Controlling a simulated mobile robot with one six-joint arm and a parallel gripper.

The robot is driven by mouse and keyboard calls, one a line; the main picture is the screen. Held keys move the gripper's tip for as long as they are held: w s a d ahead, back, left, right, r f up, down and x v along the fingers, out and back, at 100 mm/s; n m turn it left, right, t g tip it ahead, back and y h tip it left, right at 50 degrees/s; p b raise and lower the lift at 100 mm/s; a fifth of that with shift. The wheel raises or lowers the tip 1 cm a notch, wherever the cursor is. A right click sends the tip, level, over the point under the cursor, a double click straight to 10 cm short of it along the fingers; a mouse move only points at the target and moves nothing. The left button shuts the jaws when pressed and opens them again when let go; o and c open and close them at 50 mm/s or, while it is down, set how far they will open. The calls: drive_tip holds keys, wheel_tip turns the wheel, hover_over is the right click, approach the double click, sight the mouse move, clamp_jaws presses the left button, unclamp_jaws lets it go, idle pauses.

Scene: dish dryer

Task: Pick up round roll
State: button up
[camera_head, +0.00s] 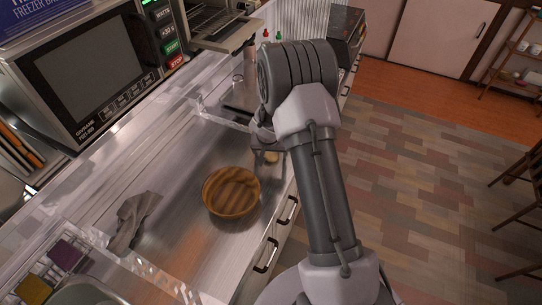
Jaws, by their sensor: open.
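A small pale tan item (272,157), which looks like the round roll, lies on the metal counter at the counter's right edge. It is partly hidden by my gripper. My gripper (264,151) points down at the roll, close above or around it. It is open. My arm hides much of the gripper, so I cannot tell whether the fingers touch the roll.
A brown wooden bowl (231,192) stands just left of and nearer than the gripper. A grey cloth (134,218) lies on the counter's left. A microwave (92,72) stands at the back left. A clear low rail (222,117) crosses behind. The counter between cloth and bowl is clear.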

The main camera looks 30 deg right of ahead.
drive_tip(key=shift+r, duration=0.15)
drive_tip(key=shift+c, duration=0.9)
drive_tip(key=c, duration=1.2)
